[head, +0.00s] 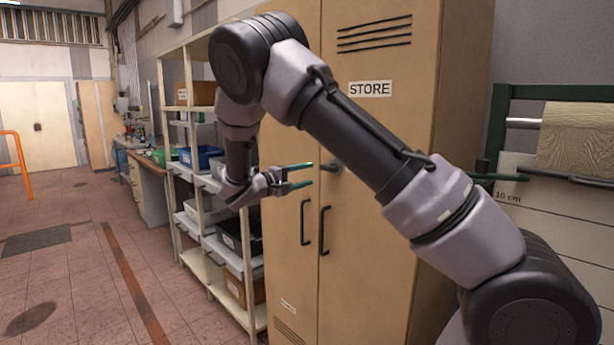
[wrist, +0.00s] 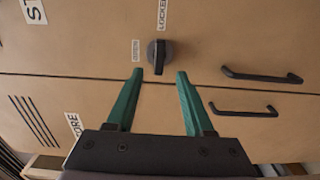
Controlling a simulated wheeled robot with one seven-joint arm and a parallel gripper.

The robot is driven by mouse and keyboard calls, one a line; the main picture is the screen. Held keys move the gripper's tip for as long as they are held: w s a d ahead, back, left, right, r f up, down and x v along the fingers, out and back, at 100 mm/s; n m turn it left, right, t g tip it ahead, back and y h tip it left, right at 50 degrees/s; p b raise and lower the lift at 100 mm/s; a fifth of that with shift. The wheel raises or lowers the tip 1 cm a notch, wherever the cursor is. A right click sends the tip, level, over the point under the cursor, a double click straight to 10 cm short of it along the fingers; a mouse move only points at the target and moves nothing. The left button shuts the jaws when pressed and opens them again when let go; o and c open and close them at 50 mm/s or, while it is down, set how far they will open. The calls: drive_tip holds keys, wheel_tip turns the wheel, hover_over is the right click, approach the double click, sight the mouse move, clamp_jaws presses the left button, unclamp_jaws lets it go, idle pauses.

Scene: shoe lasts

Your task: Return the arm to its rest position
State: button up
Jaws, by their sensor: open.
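My arm reaches across the head view to the tan store cabinet (head: 385,130). My gripper (head: 311,175) is open and empty, its two green fingers pointing at the cabinet front. In the wrist view, the fingertips of my gripper (wrist: 160,73) stand apart just short of a black knob (wrist: 160,53), which sits between and beyond them. The knob also shows in the head view (head: 333,167), close to the fingertips. Labels beside it read LOCKED (wrist: 162,14) and, less clearly, what looks like OPEN (wrist: 136,50).
The cabinet doors look shut, with two black handles (head: 304,222) below my gripper. A shelf rack (head: 196,130) with bins stands close on the left, behind my gripper. A green frame with a paper roll (head: 580,137) is at right. The floor (head: 75,280) at left is open.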

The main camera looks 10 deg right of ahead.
drive_tip(key=s+d+r+m+g+y, duration=0.25)
drive_tip(key=s+d+g+y, duration=0.2)
drive_tip(key=s+d, duration=0.3)
drive_tip(key=s+d+r+m+g+y, duration=0.1)
drive_tip(key=s+d+m+g+y, duration=0.35)
drive_tip(key=d, duration=0.45)
drive_tip(key=s+a+r+m+t+y, duration=0.1)
drive_tip(key=s+r, duration=0.4)
drive_tip(key=s, duration=0.5)
drive_tip(key=s+a+r+m+t+y, duration=0.1)
drive_tip(key=s+r+m+t+y, duration=0.2)
drive_tip(key=s, duration=0.8)
drive_tip(key=shift+s+a+r+t+y, duration=0.2)
drive_tip(key=shift+r+t+y, duration=0.8)
drive_tip(key=shift+y, duration=0.8)
drive_tip(key=shift+r, duration=0.15)
